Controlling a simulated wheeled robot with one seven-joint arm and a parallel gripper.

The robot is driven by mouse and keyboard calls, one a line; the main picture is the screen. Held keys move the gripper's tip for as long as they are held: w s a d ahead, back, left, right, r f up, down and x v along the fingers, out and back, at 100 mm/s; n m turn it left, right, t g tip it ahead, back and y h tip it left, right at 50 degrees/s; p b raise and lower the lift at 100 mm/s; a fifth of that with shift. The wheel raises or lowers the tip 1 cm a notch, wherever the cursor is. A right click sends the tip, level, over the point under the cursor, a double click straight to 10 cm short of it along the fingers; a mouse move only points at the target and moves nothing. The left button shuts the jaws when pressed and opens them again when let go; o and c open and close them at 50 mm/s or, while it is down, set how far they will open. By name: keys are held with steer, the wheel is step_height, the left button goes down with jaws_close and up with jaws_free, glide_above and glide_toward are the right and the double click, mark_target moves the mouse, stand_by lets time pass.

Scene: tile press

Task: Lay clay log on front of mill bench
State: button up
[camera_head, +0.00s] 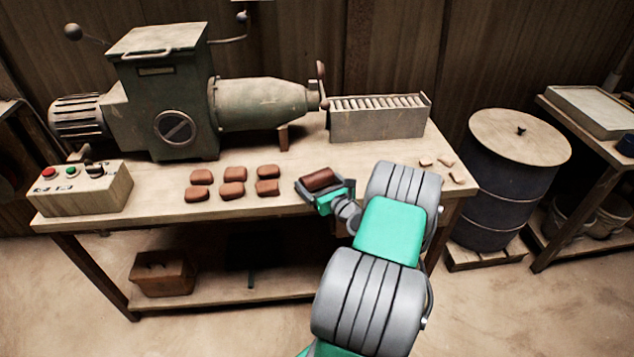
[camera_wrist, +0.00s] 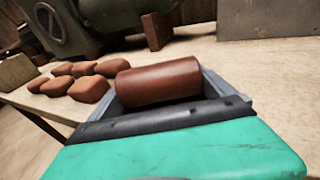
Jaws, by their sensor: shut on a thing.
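The clay log (camera_head: 320,180) is a reddish-brown cylinder held in my gripper (camera_head: 322,186), above or at the front part of the mill bench (camera_head: 150,205). In the wrist view the clay log (camera_wrist: 158,82) lies crosswise between the grey fingers of my gripper (camera_wrist: 160,92). My gripper is shut on it. I cannot tell whether the log touches the bench top.
Several clay lumps (camera_head: 233,174) lie on the bench left of my gripper. A green mill (camera_head: 170,95) with a barrel and a slatted tray (camera_head: 378,118) stand behind. A control box (camera_head: 80,188) is at left, small clay scraps (camera_head: 445,161) at right. A drum (camera_head: 490,190) stands beside.

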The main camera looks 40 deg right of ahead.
steer(key=o, duration=1.6)
steer(key=shift+f, duration=0.1)
steer(key=shift+r, duration=0.2)
steer(key=p+v, duration=0.1)
steer(key=v, duration=1.1)
steer(key=w+a+n+g+y, duration=0.3)
steer(key=a+n+g+y, duration=0.1)
steer(key=a+n, duration=0.65)
steer(key=w+a+n+g+y, duration=0.3)
steer(key=w+a+n, duration=0.1)
steer(key=a+n, duration=0.6)
steer(key=s+a+r+n+g+h, duration=0.1)
steer(key=s+a+r+n+g, duration=0.1)
steer(key=s+a+n, duration=0.2)
steer(key=s+a+r+n+g+h, duration=0.1)
steer(key=s+a+r+n+g, duration=0.1)
steer(key=s+a+n, duration=0.2)
steer(key=s+a+r+n+g+h, duration=0.1)
steer(key=s+a+n, duration=0.4)
steer(key=n, duration=0.5)
steer(key=shift+s+r+g+h, duration=0.3)
steer(key=shift+s+r+g, duration=0.45)
steer(key=shift+s+g, duration=0.2)
